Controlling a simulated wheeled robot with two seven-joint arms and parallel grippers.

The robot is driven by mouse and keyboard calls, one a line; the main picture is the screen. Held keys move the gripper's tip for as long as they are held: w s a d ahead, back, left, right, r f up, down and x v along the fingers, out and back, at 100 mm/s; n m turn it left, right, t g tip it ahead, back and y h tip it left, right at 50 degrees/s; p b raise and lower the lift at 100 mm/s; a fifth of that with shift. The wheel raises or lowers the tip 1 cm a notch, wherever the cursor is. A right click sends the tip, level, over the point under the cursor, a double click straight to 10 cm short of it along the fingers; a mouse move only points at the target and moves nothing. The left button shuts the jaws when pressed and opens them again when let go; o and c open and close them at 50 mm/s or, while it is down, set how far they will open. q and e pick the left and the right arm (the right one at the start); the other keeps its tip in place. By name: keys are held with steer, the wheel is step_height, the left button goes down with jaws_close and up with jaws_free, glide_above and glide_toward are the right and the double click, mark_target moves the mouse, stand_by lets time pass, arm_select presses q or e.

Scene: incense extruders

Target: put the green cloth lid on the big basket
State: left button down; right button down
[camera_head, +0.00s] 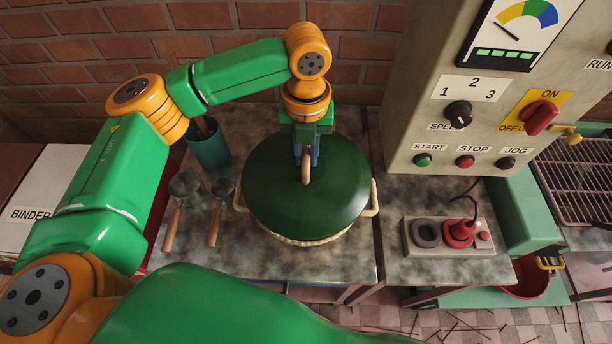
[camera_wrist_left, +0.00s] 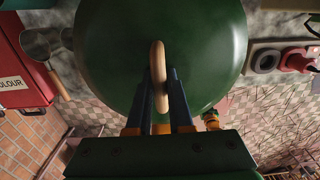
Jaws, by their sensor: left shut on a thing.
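The green cloth lid (camera_head: 280,195) is a round dark-green dome with a light wooden handle on top. It covers the top of the big basket (camera_head: 312,241), whose pale woven rim shows below the lid's front edge. A basket loop handle (camera_head: 372,198) shows at each side. I cannot tell whether the lid rests on the rim or is slightly above it. My left gripper (camera_head: 306,165) is shut on the lid's handle from above. In the left wrist view the handle (camera_wrist_left: 158,62) stands between the blue fingers.
Left of the basket are a teal cup (camera_head: 208,148) and two scoops with wooden handles (camera_head: 215,226). To the right are a control panel (camera_head: 470,120) and a small stand with a red tool (camera_head: 460,234). The table's front edge lies just before the basket.

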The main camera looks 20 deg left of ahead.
arm_select(q)
step_height(320, 180, down, 5)
steer(key=shift+a+p, duration=0.1)
steer(key=shift+p, duration=0.35)
steer(key=shift+f, duration=0.35)
steer(key=c, duration=0.8)
jaws_free()
steer(key=shift+f, duration=0.1)
steer(key=shift+r, duration=0.2)
step_height(320, 180, up, 12)
steer(key=shift+f+b, duration=0.1)
steer(key=shift+b, duration=1)
